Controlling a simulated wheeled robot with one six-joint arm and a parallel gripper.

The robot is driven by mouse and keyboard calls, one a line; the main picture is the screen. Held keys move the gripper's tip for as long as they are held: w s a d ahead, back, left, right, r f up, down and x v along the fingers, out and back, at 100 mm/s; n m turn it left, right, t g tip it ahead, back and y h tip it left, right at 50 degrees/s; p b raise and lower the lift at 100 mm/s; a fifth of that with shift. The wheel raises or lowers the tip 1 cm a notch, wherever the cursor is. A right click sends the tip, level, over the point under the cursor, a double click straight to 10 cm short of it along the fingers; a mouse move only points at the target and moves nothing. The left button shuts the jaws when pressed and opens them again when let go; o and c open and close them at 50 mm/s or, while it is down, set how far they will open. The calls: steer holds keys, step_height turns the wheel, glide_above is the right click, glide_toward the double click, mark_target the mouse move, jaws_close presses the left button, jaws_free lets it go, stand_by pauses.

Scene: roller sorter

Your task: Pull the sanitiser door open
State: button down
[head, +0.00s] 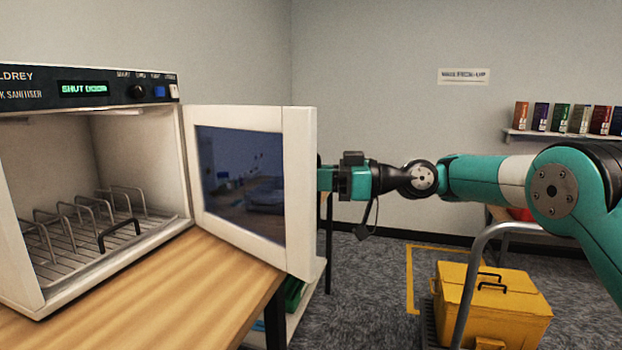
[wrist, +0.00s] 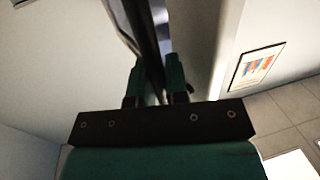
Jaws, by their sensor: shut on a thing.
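The sanitiser (head: 90,98) is a white cabinet with a dark control panel at the left of the head view. Its door (head: 297,190) stands wide open, swung out from the right side of the opening, with a dark window in a white frame. My gripper (head: 326,179) is at the door's far side, near its free edge; the door hides the fingertips there. In the wrist view my gripper (wrist: 155,82) is shut on a dark upright bar (wrist: 148,35), which looks like the door handle.
A wire rack (head: 85,235) is inside the sanitiser. The wooden counter (head: 185,285) lies under the door. A yellow case (head: 500,310) sits on a cart with a grey rail (head: 470,270) at the lower right. A shelf of boxes (head: 565,118) hangs on the back wall.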

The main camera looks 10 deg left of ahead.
steer(key=shift+w+r, duration=0.1)
steer(key=shift+w, duration=0.05)
steer(key=c, duration=1.1)
jaws_free()
steer(key=shift+a, duration=0.1)
steer(key=shift+c, duration=0.2)
